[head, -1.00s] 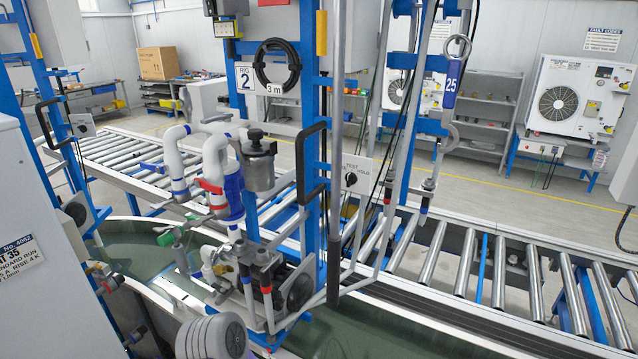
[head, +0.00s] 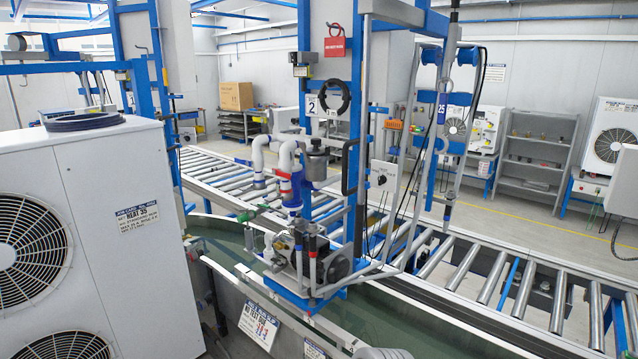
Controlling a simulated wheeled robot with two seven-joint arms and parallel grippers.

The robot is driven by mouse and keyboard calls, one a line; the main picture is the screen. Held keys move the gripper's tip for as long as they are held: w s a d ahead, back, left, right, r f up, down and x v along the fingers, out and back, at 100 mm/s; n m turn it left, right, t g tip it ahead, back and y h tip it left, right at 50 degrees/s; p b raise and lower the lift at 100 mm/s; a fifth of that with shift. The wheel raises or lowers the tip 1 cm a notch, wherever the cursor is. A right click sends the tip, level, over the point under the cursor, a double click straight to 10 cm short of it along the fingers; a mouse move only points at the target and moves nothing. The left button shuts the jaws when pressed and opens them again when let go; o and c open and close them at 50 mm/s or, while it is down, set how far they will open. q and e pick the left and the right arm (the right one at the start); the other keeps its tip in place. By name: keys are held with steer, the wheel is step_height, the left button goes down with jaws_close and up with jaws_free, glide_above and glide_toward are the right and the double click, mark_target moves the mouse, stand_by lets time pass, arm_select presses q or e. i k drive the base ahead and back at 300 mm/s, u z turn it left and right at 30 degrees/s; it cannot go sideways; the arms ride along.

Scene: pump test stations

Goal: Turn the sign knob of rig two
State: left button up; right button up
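Rig two is the blue frame (head: 358,110) in the middle of the head view, marked by a small white plate with a 2 (head: 312,105). On its right side hangs a white sign plate (head: 391,173) with a black knob (head: 381,180) on its face. The sign's lettering and the knob's exact pointing are too small to read now.
A pump assembly (head: 292,195) with white pipes stands left of the sign. A roller conveyor (head: 440,262) runs behind and to the right. A large white heat unit (head: 110,215) fills the left foreground.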

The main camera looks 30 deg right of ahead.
mark_target(381, 178)
steer(key=u, duration=0.3)
steer(key=i, duration=1.15)
steer(key=z, duration=0.55)
steer(key=i, duration=1.55)
steer(key=z, duration=1.15)
